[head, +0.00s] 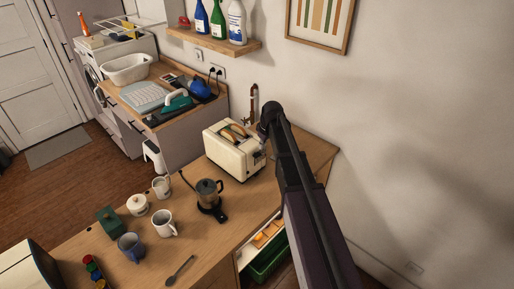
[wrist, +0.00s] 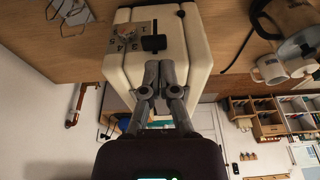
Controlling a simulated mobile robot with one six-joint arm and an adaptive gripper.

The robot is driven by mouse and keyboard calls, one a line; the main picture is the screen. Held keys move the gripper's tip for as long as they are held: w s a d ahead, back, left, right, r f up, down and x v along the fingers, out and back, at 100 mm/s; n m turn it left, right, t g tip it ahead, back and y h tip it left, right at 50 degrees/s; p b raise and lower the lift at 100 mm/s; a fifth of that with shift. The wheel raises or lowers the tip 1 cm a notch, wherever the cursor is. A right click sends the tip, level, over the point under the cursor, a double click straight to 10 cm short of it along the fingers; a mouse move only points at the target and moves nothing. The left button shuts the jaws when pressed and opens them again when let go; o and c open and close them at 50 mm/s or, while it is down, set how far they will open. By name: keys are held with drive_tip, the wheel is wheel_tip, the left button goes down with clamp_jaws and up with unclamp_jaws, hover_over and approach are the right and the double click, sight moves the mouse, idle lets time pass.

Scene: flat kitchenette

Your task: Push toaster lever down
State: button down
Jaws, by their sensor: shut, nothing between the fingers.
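The cream toaster (head: 232,150) stands on the wooden counter, with toasted-looking bread (head: 236,132) in its top. In the wrist view, which appears upside down, the toaster (wrist: 116,68) fills the upper middle. Its end face carries a black lever (wrist: 154,43) below a dark vertical slot, and a marked dial plate beside it. My gripper (wrist: 160,64) is shut and empty, its fingertips at the picture's lower side of the lever. I cannot tell whether they touch it. In the head view my arm reaches the toaster's right end; the fingers are not clearly visible.
The wall is close behind.

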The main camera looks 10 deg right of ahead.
sight(258, 155)
drive_tip(key=shift+w+r, duration=0.55)
drive_tip(key=shift+w, duration=0.1)
drive_tip(key=shift+f, duration=0.1)
drive_tip(key=shift+b+x, duration=3.2)
drive_tip(key=shift+x, duration=0.2)
